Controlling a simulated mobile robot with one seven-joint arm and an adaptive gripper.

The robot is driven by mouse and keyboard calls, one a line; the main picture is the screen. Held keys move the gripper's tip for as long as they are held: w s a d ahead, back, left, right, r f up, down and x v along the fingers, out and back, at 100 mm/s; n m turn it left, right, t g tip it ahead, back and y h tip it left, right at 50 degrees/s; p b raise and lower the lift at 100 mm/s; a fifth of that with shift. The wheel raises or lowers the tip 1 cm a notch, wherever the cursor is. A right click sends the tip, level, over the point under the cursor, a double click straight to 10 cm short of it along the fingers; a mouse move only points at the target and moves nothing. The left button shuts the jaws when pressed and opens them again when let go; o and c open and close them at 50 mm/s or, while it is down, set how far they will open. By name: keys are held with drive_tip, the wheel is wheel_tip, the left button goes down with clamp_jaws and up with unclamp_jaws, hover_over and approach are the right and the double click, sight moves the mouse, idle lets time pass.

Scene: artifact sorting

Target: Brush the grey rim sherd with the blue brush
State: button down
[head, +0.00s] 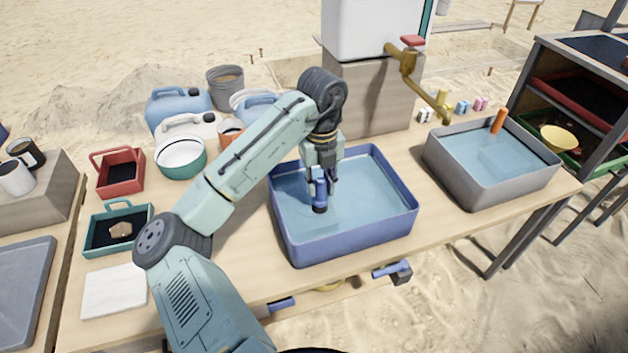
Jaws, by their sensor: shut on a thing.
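My gripper (321,182) points down over the blue basin (347,245) of water. It is shut on a blue brush (320,190), which is held upright with its dark lower end at or just above the water; I cannot tell which. I cannot make out a grey rim sherd; the area under the brush is partly hidden by the gripper and brush. A small tan sherd (121,229) lies in the green-handled tray (97,249) at the left.
A grey basin (478,198) with an orange-handled tool (498,121) stands at the right. A red tray (121,187), white slab (113,291) and several containers are at the left. A brass tap (407,66) juts out behind. Blue-handled items (390,269) sit at the front edge.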

drive_tip(key=shift+w+a, duration=1.15)
drive_tip(key=shift+a, duration=1.1)
drive_tip(key=shift+s+d, duration=0.4)
drive_tip(key=shift+d, duration=0.35)
drive_tip(key=shift+s+d, duration=0.35)
drive_tip(key=shift+d, duration=0.45)
drive_tip(key=shift+s+d, duration=0.4)
drive_tip(key=shift+d, duration=0.35)
drive_tip(key=shift+r, duration=4.55)
